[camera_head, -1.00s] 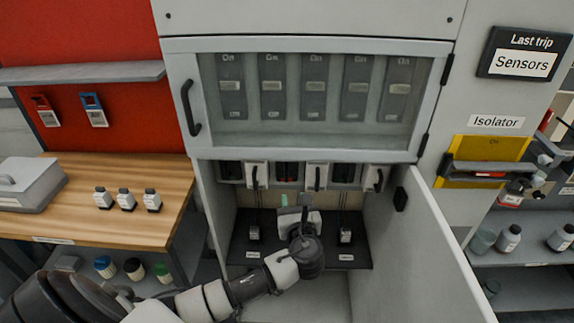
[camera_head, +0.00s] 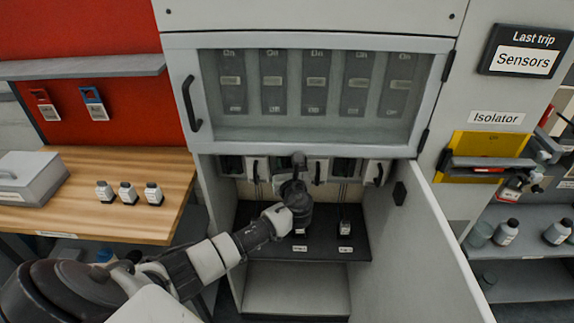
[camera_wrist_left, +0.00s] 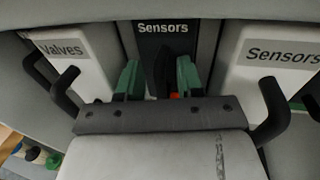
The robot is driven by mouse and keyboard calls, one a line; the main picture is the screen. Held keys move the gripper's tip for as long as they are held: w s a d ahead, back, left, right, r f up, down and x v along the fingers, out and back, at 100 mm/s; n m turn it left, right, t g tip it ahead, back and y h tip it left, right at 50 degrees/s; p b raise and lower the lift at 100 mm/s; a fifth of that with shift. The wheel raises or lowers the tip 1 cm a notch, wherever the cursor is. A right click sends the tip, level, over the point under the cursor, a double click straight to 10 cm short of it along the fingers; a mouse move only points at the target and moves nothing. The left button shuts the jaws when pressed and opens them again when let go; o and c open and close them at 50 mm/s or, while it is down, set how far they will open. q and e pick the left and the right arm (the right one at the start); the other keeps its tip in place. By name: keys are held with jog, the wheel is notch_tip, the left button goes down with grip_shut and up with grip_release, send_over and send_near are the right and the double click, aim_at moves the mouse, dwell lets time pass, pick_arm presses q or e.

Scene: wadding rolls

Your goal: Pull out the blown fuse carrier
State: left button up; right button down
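A row of dark fuse slots and white units with black loop handles runs under the glazed panel (camera_head: 310,98). In the left wrist view a dark unit labelled "Sensors" (camera_wrist_left: 164,30) is in the middle, with an orange-red spot (camera_wrist_left: 175,95) low on it. A white unit labelled "Valves" (camera_wrist_left: 85,60) stands left of it, and a white "Sensors" unit (camera_wrist_left: 270,60) right of it. My left gripper (camera_head: 298,163) is up at the row. Its green fingertips (camera_wrist_left: 159,78) are apart, in front of the dark unit, with no visible grip. My right gripper is out of view.
Below is a black shelf (camera_head: 325,250) with small labelled items (camera_head: 345,228). The open cabinet door (camera_head: 430,250) is on the right. A wooden bench (camera_head: 110,215) with small bottles is on the left. A sign reads "Last trip Sensors" (camera_head: 524,58).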

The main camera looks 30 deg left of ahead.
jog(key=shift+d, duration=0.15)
pick_arm(q)
grip_shut()
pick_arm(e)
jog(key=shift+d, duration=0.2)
